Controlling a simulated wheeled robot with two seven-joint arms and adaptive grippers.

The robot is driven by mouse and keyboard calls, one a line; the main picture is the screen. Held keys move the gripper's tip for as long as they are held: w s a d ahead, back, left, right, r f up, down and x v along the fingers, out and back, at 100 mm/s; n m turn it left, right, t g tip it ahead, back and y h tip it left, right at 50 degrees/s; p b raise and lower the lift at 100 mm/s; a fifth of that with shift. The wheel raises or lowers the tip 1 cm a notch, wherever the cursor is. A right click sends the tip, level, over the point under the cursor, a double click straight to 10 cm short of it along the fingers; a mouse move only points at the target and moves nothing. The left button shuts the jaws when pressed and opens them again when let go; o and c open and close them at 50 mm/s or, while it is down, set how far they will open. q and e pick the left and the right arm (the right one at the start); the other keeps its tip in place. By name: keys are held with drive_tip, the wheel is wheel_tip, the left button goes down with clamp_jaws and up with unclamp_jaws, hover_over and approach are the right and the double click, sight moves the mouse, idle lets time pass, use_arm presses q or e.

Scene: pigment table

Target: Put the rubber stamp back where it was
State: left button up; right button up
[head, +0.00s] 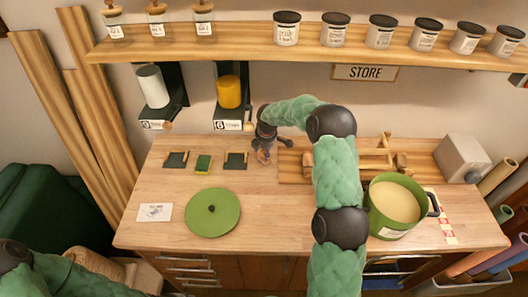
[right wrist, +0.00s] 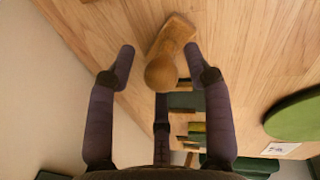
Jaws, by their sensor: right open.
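The rubber stamp (right wrist: 161,73) is wooden, with a round knob handle and a rectangular base, and is on the light wood tabletop in the right wrist view. My right gripper (right wrist: 159,58) is open, with one finger on each side of the stamp and gaps visible between fingers and wood. In the head view my right gripper (head: 264,155) is low over the back middle of the table and mostly hides the stamp. Two dark green holders, a left one (head: 176,160) and a right one (head: 236,160), lie to its left. My left gripper is out of view.
A green and yellow block (head: 203,164) lies between the holders. A round green lid (head: 212,213) and a white card (head: 154,212) lie in front. A green pot (head: 382,220) and a wooden board (head: 290,168) are at right. A shelf with jars (head: 287,30) hangs above.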

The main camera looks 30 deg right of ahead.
drive_tip(key=v, duration=0.6)
drive_tip(key=shift+s+r+p, duration=0.1)
drive_tip(key=shift+r+p, duration=0.2)
drive_tip(key=shift+s+f, duration=0.1)
